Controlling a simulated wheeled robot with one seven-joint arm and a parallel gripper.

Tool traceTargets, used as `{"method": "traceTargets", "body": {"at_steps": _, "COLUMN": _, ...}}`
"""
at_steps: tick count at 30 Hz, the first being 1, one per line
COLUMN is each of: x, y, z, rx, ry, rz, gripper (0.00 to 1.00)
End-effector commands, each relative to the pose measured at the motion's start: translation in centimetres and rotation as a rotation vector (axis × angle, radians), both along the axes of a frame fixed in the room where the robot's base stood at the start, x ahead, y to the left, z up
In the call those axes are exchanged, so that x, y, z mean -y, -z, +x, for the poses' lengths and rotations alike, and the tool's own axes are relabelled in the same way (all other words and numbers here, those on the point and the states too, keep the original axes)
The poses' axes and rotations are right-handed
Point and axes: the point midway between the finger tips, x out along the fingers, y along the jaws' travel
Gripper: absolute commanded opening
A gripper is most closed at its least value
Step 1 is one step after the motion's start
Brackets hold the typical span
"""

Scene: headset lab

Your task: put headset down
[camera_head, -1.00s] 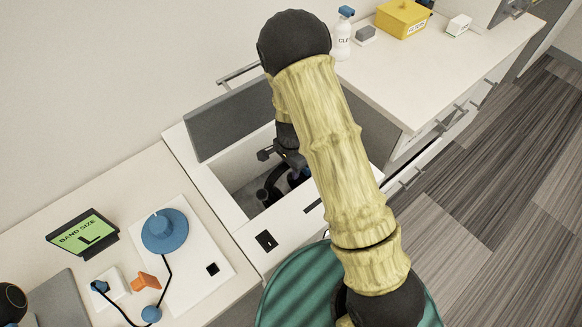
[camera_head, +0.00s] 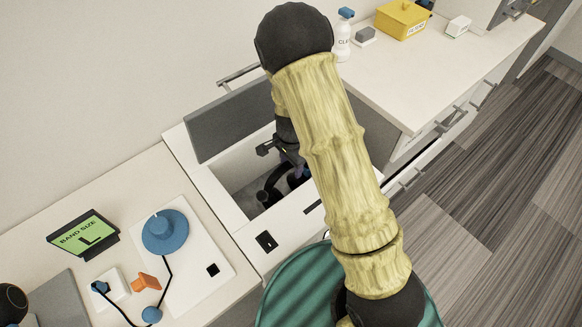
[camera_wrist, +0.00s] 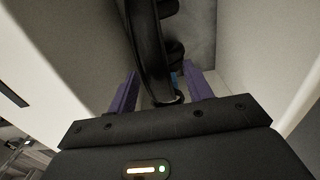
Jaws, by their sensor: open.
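The black headset (camera_head: 268,190) lies in an open white compartment, partly hidden by my arm in the head view. In the wrist view its curved black band (camera_wrist: 148,50) runs between my two purple fingers, with rounded dark parts beside it. My gripper (camera_wrist: 163,82) is open around the band, with room on both sides. In the head view my gripper reaches down into the compartment and is mostly hidden behind my arm.
The compartment's grey lid (camera_head: 228,120) stands raised behind it. The right counter (camera_head: 430,75) holds a bottle (camera_head: 342,40) and a yellow box (camera_head: 402,19).

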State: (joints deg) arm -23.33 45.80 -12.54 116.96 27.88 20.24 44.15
Motion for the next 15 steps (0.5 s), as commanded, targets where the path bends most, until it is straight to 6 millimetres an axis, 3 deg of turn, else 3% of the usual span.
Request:
{"method": "traceTargets", "body": {"at_steps": 9, "x": 0.0, "y": -6.6, "z": 0.1, "rx": 0.004, "ry": -0.002, "rz": 0.001, "gripper": 0.51}}
{"method": "traceTargets", "body": {"at_steps": 15, "x": 0.0, "y": -9.1, "z": 0.0, "rx": 0.001, "ry": -0.001, "rz": 0.001, "gripper": 0.51}}
